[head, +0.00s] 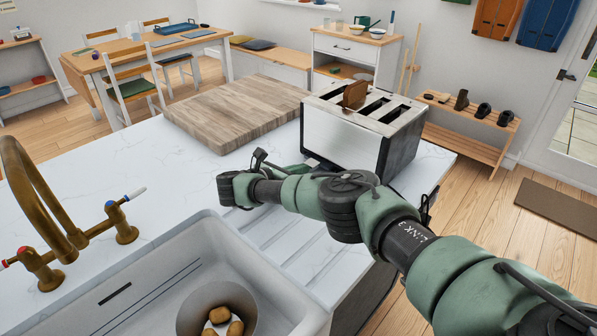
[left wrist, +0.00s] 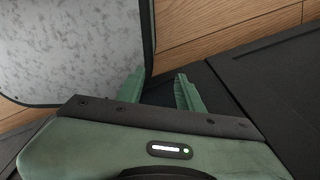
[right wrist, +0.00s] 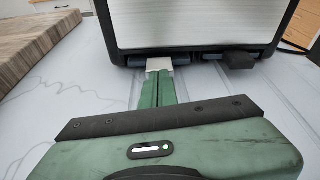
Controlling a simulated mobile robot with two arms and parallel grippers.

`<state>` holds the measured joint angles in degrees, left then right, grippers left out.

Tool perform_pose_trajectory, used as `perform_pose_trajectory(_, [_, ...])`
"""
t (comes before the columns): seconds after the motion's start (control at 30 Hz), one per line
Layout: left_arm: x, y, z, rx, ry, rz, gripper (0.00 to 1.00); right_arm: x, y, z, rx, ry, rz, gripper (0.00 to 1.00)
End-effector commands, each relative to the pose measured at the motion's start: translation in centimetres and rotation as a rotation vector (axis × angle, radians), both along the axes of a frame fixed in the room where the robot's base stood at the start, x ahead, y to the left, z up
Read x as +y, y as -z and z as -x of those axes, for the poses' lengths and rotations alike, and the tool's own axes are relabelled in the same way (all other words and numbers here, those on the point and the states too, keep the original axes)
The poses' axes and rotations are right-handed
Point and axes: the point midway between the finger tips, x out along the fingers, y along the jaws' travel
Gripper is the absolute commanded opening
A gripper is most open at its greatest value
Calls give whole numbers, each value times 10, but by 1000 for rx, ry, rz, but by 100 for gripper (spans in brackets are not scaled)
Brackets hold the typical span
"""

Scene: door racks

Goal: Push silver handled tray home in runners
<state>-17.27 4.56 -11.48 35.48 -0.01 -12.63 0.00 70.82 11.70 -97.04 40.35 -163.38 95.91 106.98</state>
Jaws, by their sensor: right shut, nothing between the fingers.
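The silver toaster (head: 350,130) stands on the white counter; its lower front also shows in the right wrist view (right wrist: 200,25). A small pale silver tab (right wrist: 159,64), apparently the tray's handle, shows low at the toaster's base. My right gripper (right wrist: 158,76) is shut and empty, its fingertips at this tab; I cannot tell whether they touch. My forearm hides this place in the head view. How far the tray sticks out is unclear. My left gripper (left wrist: 158,82) is open and empty, away from the toaster, beside a grey speckled panel (left wrist: 75,50).
A brown slice (head: 355,94) sits in a toaster slot. A black lever (right wrist: 238,60) juts out right of the tab. A wooden board (head: 235,112) lies left of the toaster. The sink (head: 150,290) and brass tap (head: 40,200) are at the near left.

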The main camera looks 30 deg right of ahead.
Motion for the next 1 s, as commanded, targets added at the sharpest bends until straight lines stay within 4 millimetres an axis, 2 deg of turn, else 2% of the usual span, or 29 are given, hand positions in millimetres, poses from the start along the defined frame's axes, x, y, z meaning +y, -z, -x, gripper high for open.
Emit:
perform_pose_trajectory(0.67, [0,7,-2,-3,-1,0,36,-11,0,-4,1,0,0,0])
perform_pose_trajectory(1.0, [0,5,-2,-4,-1,0,36,13,0,4,1,-2,0,0])
